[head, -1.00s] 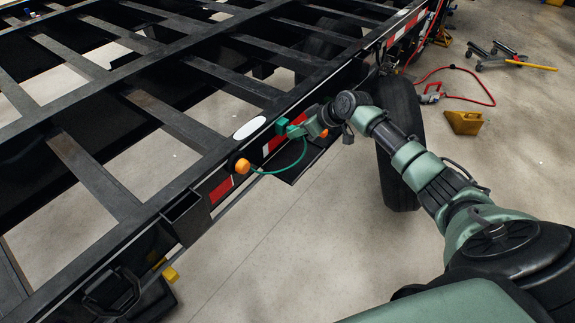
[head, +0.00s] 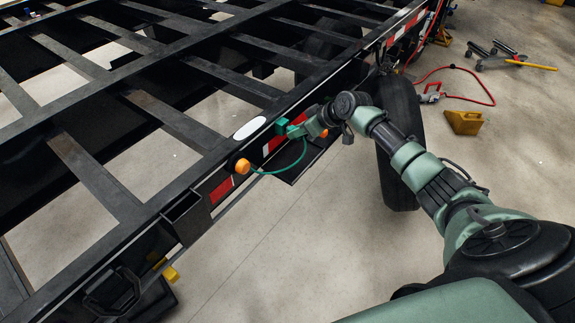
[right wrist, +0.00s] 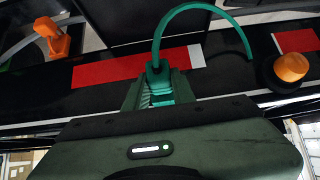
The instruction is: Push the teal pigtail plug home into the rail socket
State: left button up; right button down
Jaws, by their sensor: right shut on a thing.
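My right gripper (head: 299,131) is at the outer face of the trailer's side rail (head: 262,120), shut on the teal pigtail plug. The plug (right wrist: 160,78) shows between the fingers in the right wrist view. A thin teal cable (head: 291,167) loops from the plug toward an orange lamp (head: 242,166) on the rail. A darker teal block (head: 282,126) sits against the rail just beyond the fingertips; it looks like the socket. I cannot tell how deep the plug sits, as the fingers cover the joint. My left gripper is not in view.
Red and white reflective tape (head: 221,190) runs along the rail. A black tire (head: 398,140) stands close beside my right arm. A yellow wheel chock (head: 464,122) and a red cable (head: 470,75) lie on the floor.

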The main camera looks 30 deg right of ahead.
jog(key=shift+w+a+b, duration=0.2)
jog(key=shift+w+b, duration=0.15)
jog(key=shift+w, duration=0.3)
dwell(0.4)
jog(key=c, duration=1.1)
grip_release()
jog(key=shift+s, duration=0.1)
